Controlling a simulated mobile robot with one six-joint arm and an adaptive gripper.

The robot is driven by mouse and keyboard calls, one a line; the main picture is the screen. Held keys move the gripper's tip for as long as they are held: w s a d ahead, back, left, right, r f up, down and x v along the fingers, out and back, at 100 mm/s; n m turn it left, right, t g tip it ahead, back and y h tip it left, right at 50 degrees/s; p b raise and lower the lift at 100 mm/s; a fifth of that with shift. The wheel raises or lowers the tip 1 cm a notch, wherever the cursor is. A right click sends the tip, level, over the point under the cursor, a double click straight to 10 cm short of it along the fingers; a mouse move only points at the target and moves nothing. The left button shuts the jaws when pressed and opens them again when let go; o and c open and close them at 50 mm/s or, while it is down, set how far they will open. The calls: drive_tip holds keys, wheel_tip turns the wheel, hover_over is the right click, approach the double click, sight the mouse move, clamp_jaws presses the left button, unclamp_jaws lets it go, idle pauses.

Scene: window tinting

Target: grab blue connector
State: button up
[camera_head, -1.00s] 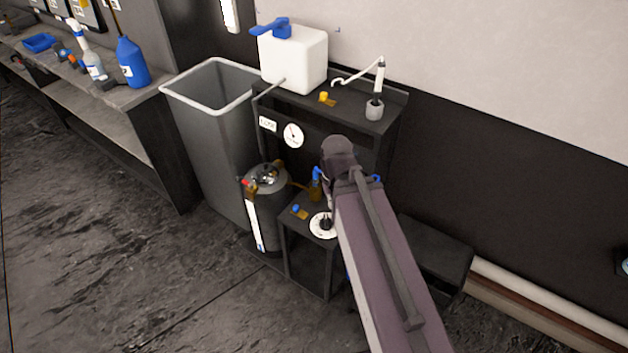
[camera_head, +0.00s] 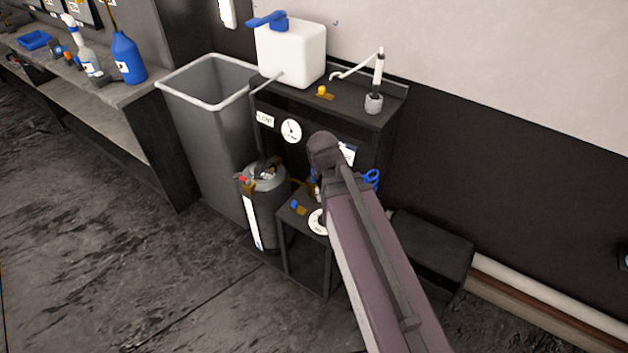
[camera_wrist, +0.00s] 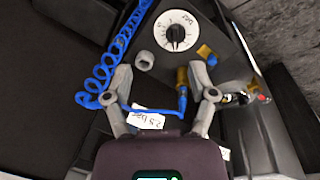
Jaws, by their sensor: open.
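The blue connector (camera_wrist: 182,98) shows in the wrist view at the end of a blue hose, in line with a brass fitting (camera_wrist: 182,77). It lies between my fingers, close to the right one. My gripper (camera_wrist: 160,72) is open, with its fingertips spread apart and nothing clearly held. Whether the right finger touches the connector I cannot tell. The blue hose runs left past the left finger into a coil (camera_wrist: 97,85); the coil also shows in the head view (camera_head: 371,179). In the head view my arm hides the fingers and most of the connector.
A dial (camera_wrist: 176,31), a grey knob (camera_wrist: 144,60) and a blue-handled brass valve (camera_wrist: 207,54) sit on the black stand near my fingertips. A black tank (camera_head: 266,215) and grey bin (camera_head: 205,130) stand left of it. The floor in front is clear.

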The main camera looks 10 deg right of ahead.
drive_tip(key=w+a+f+m+t+h+b, duration=0.25)
drive_tip(key=w+f+m+h+b, duration=0.25)
drive_tip(key=w+f+b, duration=0.3)
drive_tip(key=m+t+h+b, duration=0.4)
drive_tip(key=m+h+b, duration=0.1)
drive_tip(key=b, duration=0.5)
approach(312, 169)
drive_tip(key=v, duration=0.2)
drive_tip(key=shift+s+a+r, duration=0.15)
drive_tip(key=shift+a+r, duration=0.05)
drive_tip(key=shift+a, duration=0.05)
drive_tip(key=shift+d, duration=0.1)
drive_tip(key=b+x, duration=0.2)
drive_tip(key=x, duration=0.5)
drive_tip(key=shift+f+b, duration=0.2)
drive_tip(key=shift+b, duration=0.1)
drive_tip(key=shift+w+d+f, duration=0.1)
drive_tip(key=shift+w+d, duration=0.3)
drive_tip(key=shift+d, duration=0.2)
drive_tip(key=b+x, duration=0.2)
drive_tip(key=x, duration=0.3)
drive_tip(key=shift+w, duration=0.15)
